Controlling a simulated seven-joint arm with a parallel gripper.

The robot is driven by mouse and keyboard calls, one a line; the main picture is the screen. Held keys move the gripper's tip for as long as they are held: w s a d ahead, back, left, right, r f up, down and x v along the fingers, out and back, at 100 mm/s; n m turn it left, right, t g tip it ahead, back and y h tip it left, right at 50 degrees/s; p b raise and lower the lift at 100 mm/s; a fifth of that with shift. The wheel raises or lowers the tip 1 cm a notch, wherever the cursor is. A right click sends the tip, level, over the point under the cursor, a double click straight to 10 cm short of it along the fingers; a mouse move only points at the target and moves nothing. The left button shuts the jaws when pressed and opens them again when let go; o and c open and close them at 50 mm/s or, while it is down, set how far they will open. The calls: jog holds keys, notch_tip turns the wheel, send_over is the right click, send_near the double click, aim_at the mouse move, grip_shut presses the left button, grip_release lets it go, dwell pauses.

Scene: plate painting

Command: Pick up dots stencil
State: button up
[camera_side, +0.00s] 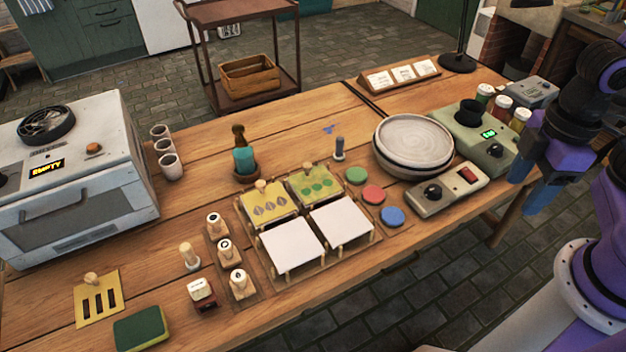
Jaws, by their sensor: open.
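The dots stencil (314,184) is a green plate with round dots and a small knob on top. It lies in the back right place of the wooden rack (262,257) on the table. My gripper (530,190) is at the right, past the table's front right edge and well apart from the stencil. Its blue fingers point down. It is open, with nothing seen between the fingers.
A yellow stencil (268,203) lies left of the dots stencil, with two white tiles (292,246) in front. Coloured discs (373,194), a stack of plates (414,139) and a control box (447,189) stand between my gripper and the rack. Another yellow stencil (85,306) lies front left.

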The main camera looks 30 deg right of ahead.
jog(key=w+a+r+m, duration=0.1)
jog(key=w+a+m, duration=0.75)
jog(key=w, duration=0.25)
jog(key=m, duration=2.1)
send_over(307, 165)
notch_tip(307, 165, down, 8)
jog(key=f, duration=1)
jog(key=shift+s+a+f, duration=0.1)
jog(key=shift+s+f, duration=0.25)
jog(key=shift+w+f, duration=0.2)
jog(key=shift+f, duration=1.35)
jog(key=shift+w+f, duration=0.15)
jog(key=shift+f, duration=1.4)
grip_shut()
